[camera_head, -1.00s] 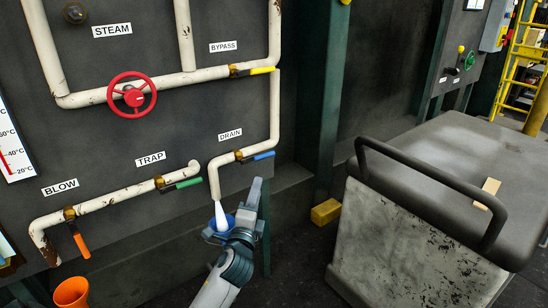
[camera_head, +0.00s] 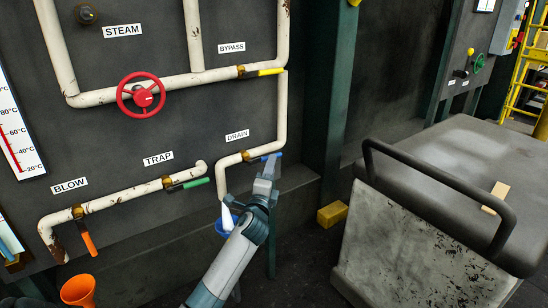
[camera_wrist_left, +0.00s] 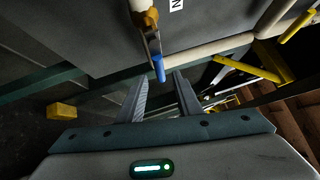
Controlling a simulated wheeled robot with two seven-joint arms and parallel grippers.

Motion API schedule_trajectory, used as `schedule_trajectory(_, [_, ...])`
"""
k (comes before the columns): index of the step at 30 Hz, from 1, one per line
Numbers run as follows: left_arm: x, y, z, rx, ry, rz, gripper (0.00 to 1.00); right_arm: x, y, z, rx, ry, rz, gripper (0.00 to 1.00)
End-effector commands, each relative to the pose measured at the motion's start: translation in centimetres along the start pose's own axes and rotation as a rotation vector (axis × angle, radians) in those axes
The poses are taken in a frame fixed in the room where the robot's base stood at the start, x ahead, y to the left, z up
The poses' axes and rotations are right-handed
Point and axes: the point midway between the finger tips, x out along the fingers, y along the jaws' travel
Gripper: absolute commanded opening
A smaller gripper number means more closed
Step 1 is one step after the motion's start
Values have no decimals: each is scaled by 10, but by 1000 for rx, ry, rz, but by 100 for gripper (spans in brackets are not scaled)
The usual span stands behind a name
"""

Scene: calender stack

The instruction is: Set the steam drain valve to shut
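The DRAIN valve has a blue lever (camera_head: 265,156) and a brass body (camera_head: 247,155) on a white pipe. The lever lies along the near-horizontal pipe run, below the DRAIN label (camera_head: 237,135). My left gripper (camera_head: 268,166) is just below the lever and hides part of it. In the left wrist view the fingers (camera_wrist_left: 161,76) are apart, with the tip of the blue lever (camera_wrist_left: 159,68) at the gap between them; I cannot tell whether they touch it. A white plume (camera_head: 227,215) leaves the pipe's lower end over a blue funnel (camera_head: 222,230). My right gripper is not in view.
The TRAP valve's green lever (camera_head: 196,183) is left of the drain pipe. BYPASS has a yellow lever (camera_head: 271,71), BLOW an orange one (camera_head: 89,243). A red handwheel (camera_head: 141,95) sits upper left. A grey cart (camera_head: 430,220) stands at right, a yellow block (camera_head: 332,214) on the floor.

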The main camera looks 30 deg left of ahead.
Motion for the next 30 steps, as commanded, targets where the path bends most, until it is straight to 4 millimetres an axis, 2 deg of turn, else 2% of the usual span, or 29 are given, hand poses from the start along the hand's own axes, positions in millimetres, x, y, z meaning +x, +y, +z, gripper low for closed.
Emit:
schedule_trajectory(3, [22, 0, 0, -1, -1, 0, 32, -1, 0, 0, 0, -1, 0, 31])
schedule_trajectory(10, [51, 0, 0, 0, -1, 1, 32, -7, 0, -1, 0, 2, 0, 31])
schedule_trajectory(15, [60, 0, 0, -1, 0, 0, 32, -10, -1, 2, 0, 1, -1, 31])
schedule_trajectory(24, [61, 0, 0, -1, 0, 1, 32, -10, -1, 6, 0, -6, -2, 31])
schedule_trajectory(25, [61, 0, 0, -1, 0, 1, 29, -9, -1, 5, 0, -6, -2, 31])
schedule_trajectory(27, [61, 0, 0, -1, 0, 1, 13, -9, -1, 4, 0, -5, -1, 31])
schedule_trajectory(29, [61, 0, 0, -1, 0, 1, 0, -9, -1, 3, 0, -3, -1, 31])
schedule_trajectory(30, [61, 0, 0, -1, 0, 1, 0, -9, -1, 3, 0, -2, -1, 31])
